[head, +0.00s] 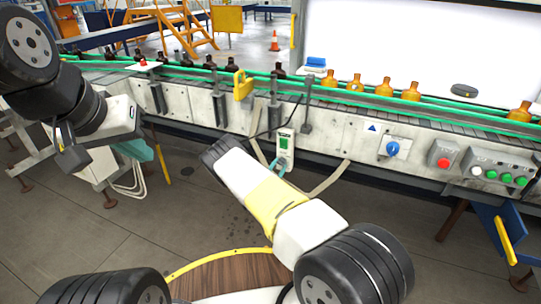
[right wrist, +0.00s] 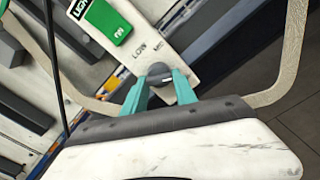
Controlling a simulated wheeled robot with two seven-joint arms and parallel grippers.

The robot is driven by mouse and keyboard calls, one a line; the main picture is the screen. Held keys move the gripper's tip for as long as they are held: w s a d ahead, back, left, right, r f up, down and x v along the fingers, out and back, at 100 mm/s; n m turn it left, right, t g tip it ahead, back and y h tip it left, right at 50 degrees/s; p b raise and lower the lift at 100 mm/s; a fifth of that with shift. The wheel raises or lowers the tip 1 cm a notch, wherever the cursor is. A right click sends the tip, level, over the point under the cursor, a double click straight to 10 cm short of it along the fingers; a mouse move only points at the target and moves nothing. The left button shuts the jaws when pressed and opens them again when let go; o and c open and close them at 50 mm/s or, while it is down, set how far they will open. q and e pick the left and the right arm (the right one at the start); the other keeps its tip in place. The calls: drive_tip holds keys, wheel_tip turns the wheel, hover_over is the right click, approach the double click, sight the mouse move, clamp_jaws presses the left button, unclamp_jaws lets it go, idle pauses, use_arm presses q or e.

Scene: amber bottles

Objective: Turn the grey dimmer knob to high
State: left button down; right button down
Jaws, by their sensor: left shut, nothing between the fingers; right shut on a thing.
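The grey dimmer knob (right wrist: 160,74) sits on a white panel (right wrist: 205,62) with the words LOW and part of a second label beside it. My right gripper (right wrist: 160,87) is shut on the knob, one teal finger on each side. In the head view the panel (head: 285,143) hangs on the conveyor's front, and my forearm hides most of the right hand. The knob's pointer is hard to read. My left gripper (head: 135,150) is shut and empty, away at the left, low before the conveyor.
A conveyor (head: 340,128) with green rails carries several amber bottles (head: 411,91). A blue switch (head: 393,148), a red button (head: 443,162) and a box of green buttons (head: 505,178) are at the right. A pale curved bar (right wrist: 290,60) flanks the panel. Open floor lies below.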

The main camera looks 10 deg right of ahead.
drive_tip(key=c, duration=1)
unclamp_jaws()
drive_tip(key=shift+s+a, duration=0.1)
drive_tip(key=v, duration=0.7)
drive_tip(key=shift+s+a, duration=0.15)
drive_tip(key=shift+s, duration=0.1)
